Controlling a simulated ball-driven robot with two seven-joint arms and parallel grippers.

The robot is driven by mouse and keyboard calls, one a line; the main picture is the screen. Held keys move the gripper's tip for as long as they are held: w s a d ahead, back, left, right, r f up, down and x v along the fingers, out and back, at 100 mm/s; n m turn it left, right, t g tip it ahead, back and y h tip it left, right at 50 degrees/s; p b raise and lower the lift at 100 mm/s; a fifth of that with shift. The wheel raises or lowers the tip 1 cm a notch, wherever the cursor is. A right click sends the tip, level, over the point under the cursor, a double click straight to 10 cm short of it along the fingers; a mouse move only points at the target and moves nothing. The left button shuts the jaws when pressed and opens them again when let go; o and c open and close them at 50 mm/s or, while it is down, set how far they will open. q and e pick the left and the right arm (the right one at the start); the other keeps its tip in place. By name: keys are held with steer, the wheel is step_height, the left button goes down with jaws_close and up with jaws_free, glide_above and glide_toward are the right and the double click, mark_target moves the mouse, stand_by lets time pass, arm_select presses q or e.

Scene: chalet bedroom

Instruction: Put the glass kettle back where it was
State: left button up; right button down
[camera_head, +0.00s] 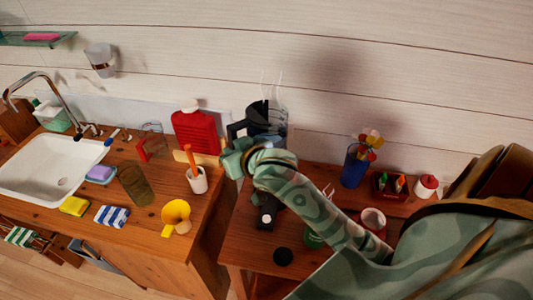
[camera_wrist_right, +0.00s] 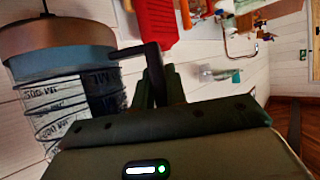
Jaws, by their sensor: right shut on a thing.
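The glass kettle (camera_head: 272,124) has a dark lid and a black handle. It is near the wall, behind my right gripper in the head view. In the right wrist view the kettle (camera_wrist_right: 75,105) fills the left side, with volume marks on its glass and its black handle reaching toward the fingers. My right gripper (camera_head: 236,160) is shut on the handle; its dark fingers show in the wrist view (camera_wrist_right: 160,85). My forearm hides the space below the kettle, so I cannot tell whether its base touches anything. My left gripper is not in view.
Left of the gripper, the wooden counter holds a red canister (camera_head: 196,132), a white cup (camera_head: 197,181), a yellow funnel (camera_head: 176,214) and a sink (camera_head: 50,168). A lower wooden table (camera_head: 243,245) holds a blue vase (camera_head: 354,168) and a black disc (camera_head: 283,256).

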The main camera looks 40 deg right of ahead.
steer(key=w+d+f+b, duration=0.1)
steer(key=f+b, duration=0.3)
steer(key=f, duration=0.4)
steer(key=w+d+f+b, duration=0.1)
steer(key=f+b, duration=0.3)
steer(key=f, duration=0.5)
steer(key=w+d+f+b, duration=0.1)
steer(key=d+f+b, duration=0.2)
steer(key=f+b, duration=0.2)
steer(key=shift+w+d+f, duration=0.1)
steer(key=shift+f, duration=0.8)
steer(key=shift+w+d+f, duration=0.1)
steer(key=shift+f, duration=0.8)
steer(key=shift+r, duration=0.1)
steer(key=c, duration=1.4)
jaws_free()
steer(key=shift+a, duration=0.1)
steer(key=shift+c, duration=0.2)
steer(key=shift+s, duration=0.1)
